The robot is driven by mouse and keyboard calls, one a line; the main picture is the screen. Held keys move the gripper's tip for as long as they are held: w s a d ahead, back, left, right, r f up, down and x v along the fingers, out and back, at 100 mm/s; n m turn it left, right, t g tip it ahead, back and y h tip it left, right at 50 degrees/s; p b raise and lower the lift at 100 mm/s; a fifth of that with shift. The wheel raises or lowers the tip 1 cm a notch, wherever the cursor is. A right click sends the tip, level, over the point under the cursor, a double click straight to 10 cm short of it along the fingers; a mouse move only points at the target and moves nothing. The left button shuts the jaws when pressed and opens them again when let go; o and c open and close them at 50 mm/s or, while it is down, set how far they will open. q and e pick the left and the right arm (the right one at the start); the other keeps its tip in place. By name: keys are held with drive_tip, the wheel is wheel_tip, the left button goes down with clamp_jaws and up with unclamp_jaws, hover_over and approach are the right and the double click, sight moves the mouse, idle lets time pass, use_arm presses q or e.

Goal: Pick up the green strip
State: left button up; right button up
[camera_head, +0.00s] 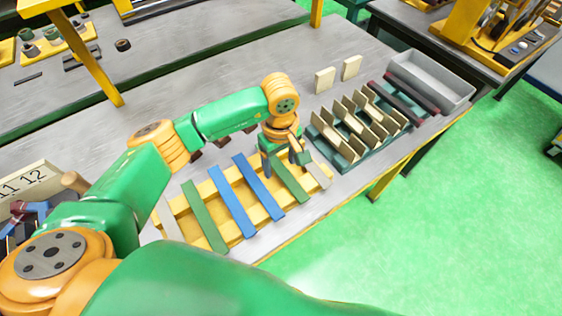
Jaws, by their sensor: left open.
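Two green strips lie across a yellow rack on the bench. One green strip (205,217) is toward the rack's left end. The other green strip (291,184) is toward its right end, its upper part hidden by my left gripper. My left gripper (286,168) points down over the upper end of this right green strip, fingers apart. I cannot tell whether the fingers touch it. My right gripper is out of view.
Blue strips (232,203) lie between the green ones on the yellow rack (245,226), with pale strips at both ends. A slotted holder with tan plates (372,116), dark rods (397,103) and a grey bin (432,78) stand to the right. Two tan blocks (325,80) stand behind.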

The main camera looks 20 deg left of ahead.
use_arm(q)
drive_tip(key=shift+f, duration=0.45)
drive_tip(key=shift+w+f, duration=0.15)
drive_tip(key=shift+w, duration=0.1)
clamp_jaws()
